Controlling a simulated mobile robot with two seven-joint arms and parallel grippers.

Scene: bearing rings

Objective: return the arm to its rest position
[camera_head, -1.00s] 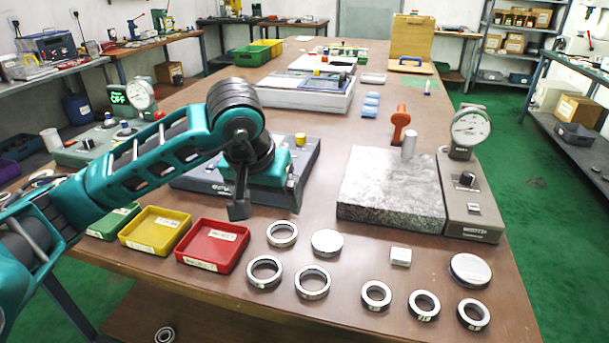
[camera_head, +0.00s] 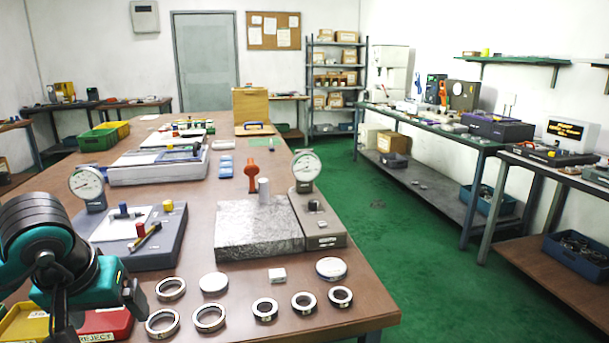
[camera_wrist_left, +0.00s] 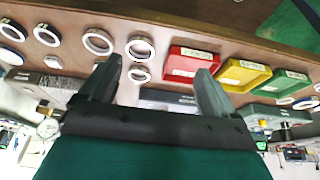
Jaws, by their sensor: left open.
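My left arm is at the lower left edge of the head view. Its dark gripper (camera_head: 60,318) hangs pointing down beside the red REJECT tray (camera_head: 108,325), in front of the tray area, with nothing seen in it. In the left wrist view, the two fingers (camera_wrist_left: 157,76) are spread apart and empty. Through that view the red tray (camera_wrist_left: 190,64), a yellow tray (camera_wrist_left: 243,74) and a green tray (camera_wrist_left: 287,84) lie in a row beyond the fingers. My right gripper is not in view.
Several metal rings (camera_head: 209,318) lie along the table's front. A granite block (camera_head: 258,230) and a dial gauge stand (camera_head: 318,225) stand behind them. A grey gauge base (camera_head: 150,247) is near my arm. Green floor (camera_head: 440,260) is open at the right.

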